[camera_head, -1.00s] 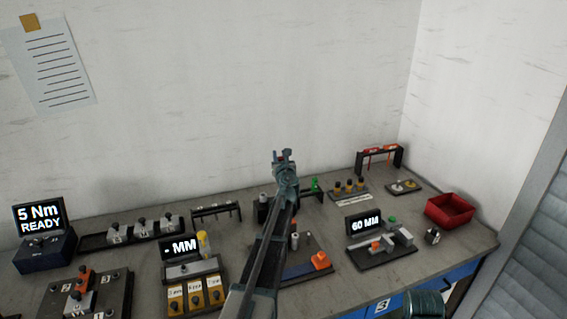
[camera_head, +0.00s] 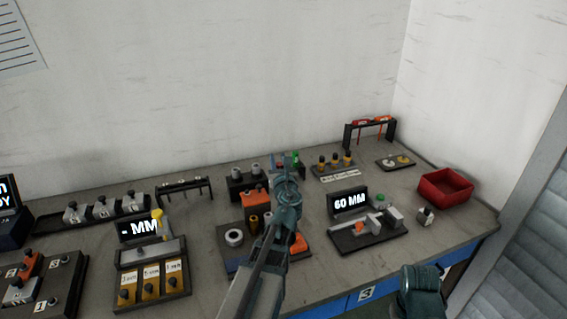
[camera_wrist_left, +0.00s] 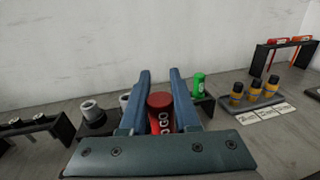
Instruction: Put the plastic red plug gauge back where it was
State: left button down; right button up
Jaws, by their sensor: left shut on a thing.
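My left gripper (camera_head: 287,163) is over the back of the bench, in front of the holder with the green plug gauge. In the left wrist view its two fingers (camera_wrist_left: 160,82) are shut on the red plug gauge (camera_wrist_left: 160,103), which has a round red top and white lettering. The green plug gauge (camera_wrist_left: 198,84) stands upright just right of the fingers; it also shows in the head view (camera_head: 296,158). The gripper hides most of the holder and the red gauge's lower end, so I cannot tell whether it touches the holder.
A black block with grey cylindrical parts (camera_wrist_left: 92,112) is left of the fingers. A rack with several yellow-black gauges (camera_wrist_left: 254,96) is to the right. The 60 MM display fixture (camera_head: 349,202) and red bin (camera_head: 446,188) stand further right. Part of my other arm shows at the bottom.

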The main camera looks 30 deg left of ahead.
pick_arm(q)
jog(key=w+a+f+b, duration=0.2)
jog(key=w+a, duration=0.1)
jog(key=w, duration=0.4)
jog(key=w+a+f+b, duration=0.3)
jog(key=w, duration=0.3)
jog(key=shift+w+a, duration=0.35)
jog(key=shift+a, duration=0.05)
jog(key=shift+f+b, duration=0.5)
jog(key=shift+f, duration=0.1)
jog(key=c, duration=1.1)
grip_release()
jog(key=shift+o, duration=0.9)
jog(key=shift+r, duration=0.1)
